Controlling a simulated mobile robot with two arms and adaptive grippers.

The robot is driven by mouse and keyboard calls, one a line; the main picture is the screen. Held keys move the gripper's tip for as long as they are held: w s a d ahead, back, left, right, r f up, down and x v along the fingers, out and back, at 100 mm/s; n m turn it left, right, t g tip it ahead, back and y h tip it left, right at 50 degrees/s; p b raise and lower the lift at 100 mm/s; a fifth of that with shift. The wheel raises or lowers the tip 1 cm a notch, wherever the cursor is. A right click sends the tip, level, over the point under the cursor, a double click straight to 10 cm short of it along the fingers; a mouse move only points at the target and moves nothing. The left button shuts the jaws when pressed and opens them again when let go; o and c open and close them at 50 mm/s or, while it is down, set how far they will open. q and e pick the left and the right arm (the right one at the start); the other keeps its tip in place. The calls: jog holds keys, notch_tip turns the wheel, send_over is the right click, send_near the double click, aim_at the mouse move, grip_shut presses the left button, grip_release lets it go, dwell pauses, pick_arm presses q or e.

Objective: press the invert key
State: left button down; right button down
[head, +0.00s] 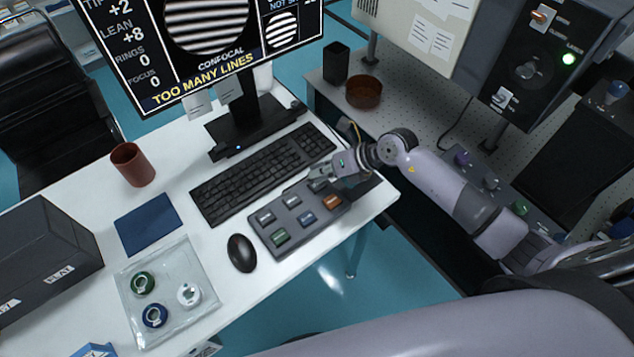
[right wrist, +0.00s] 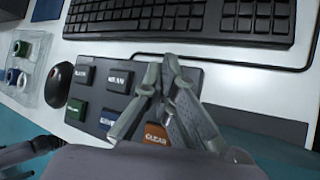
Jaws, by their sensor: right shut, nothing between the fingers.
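A dark grey keypad (head: 262,236) lies on the white desk, right of the mouse. Its front row has a green key (head: 280,236), a blue key (head: 306,218) and an orange key (head: 332,202), which reads CLEAR in the right wrist view (right wrist: 155,134). Its back row has two grey keys, (head: 265,217) and (head: 291,200); the back right corner is hidden by my gripper. I cannot read "invert" on any key. My right gripper (head: 318,184) is shut and empty over that corner; its fingertips (right wrist: 166,68) hide what lies under them. Contact cannot be told. My left gripper is not in view.
A black keyboard (head: 262,172) lies just behind the keypad, and a mouse (head: 241,252) left of it. A monitor (head: 205,90) reads "TOO MANY LINES" above the desk. A glass tray (head: 205,317) with several ringed parts, a blue mat (head: 148,222) and a red-brown cup (head: 132,165) are further left.

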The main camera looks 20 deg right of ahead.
jog(key=shift+s+f+b, duration=0.2)
jog(key=shift+s+f, duration=0.05)
jog(key=shift+f, duration=0.25)
jog(key=shift+s+f+b, duration=0.2)
jog(key=shift+f, duration=0.25)
dwell(0.5)
jog(key=shift+w+d+r+p, duration=0.2)
jog(key=shift+w+r+p, duration=0.1)
jog(key=shift+r+p, duration=0.2)
jog(key=shift+d+r, duration=0.1)
jog(key=shift+r, duration=0.15)
jog(key=r+p, duration=0.2)
jog(key=r, duration=0.1)
jog(key=r+p, duration=0.1)
jog(key=p, duration=0.1)
jog(key=shift+w+r, duration=0.15)
jog(key=shift+w, duration=0.1)
jog(key=shift+r+p, duration=0.35)
jog(key=shift+r, duration=0.1)
jog(key=shift+f, duration=0.1)
